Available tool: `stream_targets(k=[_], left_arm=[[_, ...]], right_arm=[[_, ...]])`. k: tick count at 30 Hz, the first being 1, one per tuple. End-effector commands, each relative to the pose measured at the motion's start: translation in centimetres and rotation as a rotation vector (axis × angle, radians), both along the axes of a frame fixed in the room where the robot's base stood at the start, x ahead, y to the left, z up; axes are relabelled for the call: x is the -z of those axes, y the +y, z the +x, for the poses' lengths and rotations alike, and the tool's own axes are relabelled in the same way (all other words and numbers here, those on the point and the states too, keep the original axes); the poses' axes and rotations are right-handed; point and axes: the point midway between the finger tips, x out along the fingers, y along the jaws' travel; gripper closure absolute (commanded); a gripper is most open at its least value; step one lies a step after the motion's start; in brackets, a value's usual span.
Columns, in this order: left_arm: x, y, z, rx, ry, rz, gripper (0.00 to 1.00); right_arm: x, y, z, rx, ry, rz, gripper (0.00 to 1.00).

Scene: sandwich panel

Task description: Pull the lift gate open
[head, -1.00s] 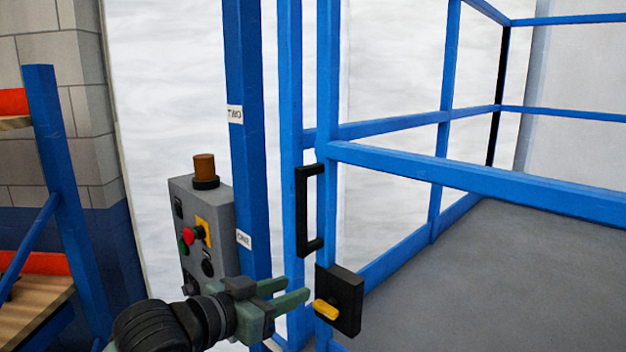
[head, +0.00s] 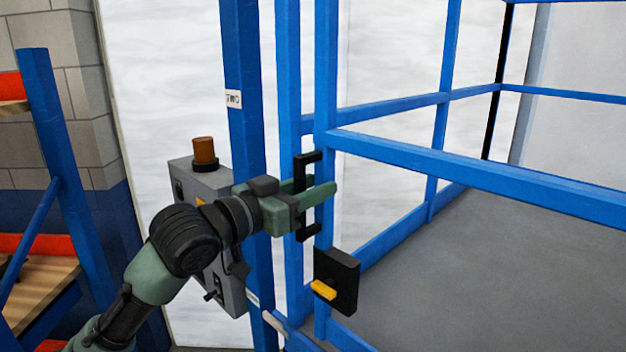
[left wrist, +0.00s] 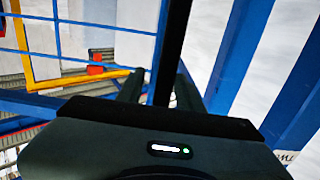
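The lift gate's black vertical handle (head: 304,222) stands by the blue uprights (head: 325,110) in the head view. My left gripper (head: 320,190) is at the handle's middle, with a green finger on each side of its bar. In the left wrist view the dark bar (left wrist: 172,45) runs between the two fingers (left wrist: 158,86), with a gap beside it, so the gripper looks open around it. Contact cannot be told. A black latch box (head: 345,278) with a yellow lever (head: 323,290) sits below the handle. My right gripper is not in view.
A grey control box (head: 232,290) with a brown-orange lamp (head: 204,151) is behind my left arm. A blue rack (head: 60,150) with wooden shelves stands at the left. Blue rails (head: 480,174) and a grey floor (head: 500,270) lie to the right.

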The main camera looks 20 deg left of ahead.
Motion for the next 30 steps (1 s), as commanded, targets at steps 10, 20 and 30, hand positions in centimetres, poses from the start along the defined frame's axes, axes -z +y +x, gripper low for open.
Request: stream_targets(k=[10, 20, 30], left_arm=[[0.03, -0.11, 0.2, 0.0, -0.001, 0.0, 0.8], [0.0, -0.09, 0.19, 0.0, -0.001, 0.0, 1.0], [-0.02, -0.1, 0.17, 0.0, -0.001, 0.0, 1.0]], right_arm=[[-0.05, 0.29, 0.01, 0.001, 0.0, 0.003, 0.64], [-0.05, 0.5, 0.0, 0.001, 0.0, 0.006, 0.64], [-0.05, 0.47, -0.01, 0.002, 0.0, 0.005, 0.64]])
